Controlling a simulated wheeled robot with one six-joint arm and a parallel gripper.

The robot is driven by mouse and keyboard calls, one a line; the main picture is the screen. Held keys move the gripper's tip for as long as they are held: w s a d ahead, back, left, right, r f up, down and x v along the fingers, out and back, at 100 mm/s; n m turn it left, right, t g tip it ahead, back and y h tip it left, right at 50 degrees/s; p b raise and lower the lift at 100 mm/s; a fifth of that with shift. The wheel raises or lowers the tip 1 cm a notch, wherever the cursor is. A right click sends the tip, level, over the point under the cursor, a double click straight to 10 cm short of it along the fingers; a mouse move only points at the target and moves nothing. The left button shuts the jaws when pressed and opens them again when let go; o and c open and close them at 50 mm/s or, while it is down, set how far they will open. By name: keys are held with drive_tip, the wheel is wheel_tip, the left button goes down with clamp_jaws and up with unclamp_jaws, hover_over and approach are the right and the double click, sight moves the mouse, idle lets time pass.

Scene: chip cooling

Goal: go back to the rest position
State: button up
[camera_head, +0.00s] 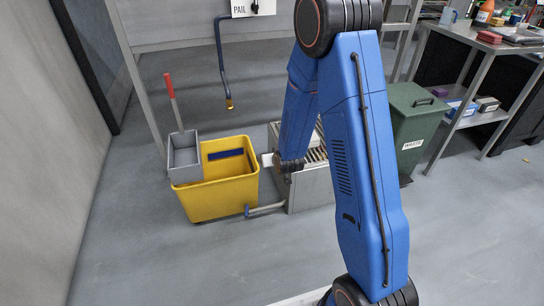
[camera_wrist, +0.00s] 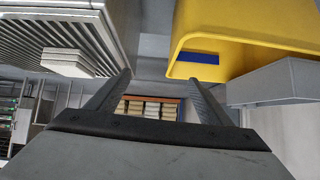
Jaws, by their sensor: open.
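My blue arm reaches forward and down in the head view, and my gripper (camera_head: 284,170) is low by the left side of a slatted metal stand. It is small and partly dark there. In the wrist view my gripper (camera_wrist: 159,77) shows two dark fingers spread apart, with nothing between them. The wrist view looks upside down. The slatted stand (camera_head: 312,190) also shows at upper left in the wrist view (camera_wrist: 50,35), with a pale block (camera_wrist: 66,62) against its slats.
A yellow bucket (camera_head: 215,200) with a grey wringer (camera_head: 184,158) and red handle stands left of the stand. A green waste bin (camera_head: 412,125) stands right. A hose with a brass end (camera_head: 229,103) hangs behind. Shelving (camera_head: 462,120) is at right. Front floor is clear.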

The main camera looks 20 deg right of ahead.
idle(0.4)
drive_tip(key=s+d+r+g, duration=0.3)
drive_tip(key=s+r, duration=1.3)
drive_tip(key=r, duration=0.5)
drive_tip(key=s+r+g, duration=0.1)
drive_tip(key=s+r, duration=0.2)
drive_tip(key=s, duration=0.6)
drive_tip(key=s+d+r, duration=0.1)
drive_tip(key=s+r, duration=0.2)
drive_tip(key=s, duration=0.6)
drive_tip(key=s+d+r+g, duration=0.1)
drive_tip(key=s+r, duration=0.1)
drive_tip(key=s, duration=0.7)
drive_tip(key=shift+s+r+g, duration=0.15)
drive_tip(key=shift+r+g, duration=0.15)
drive_tip(key=shift+r, duration=0.1)
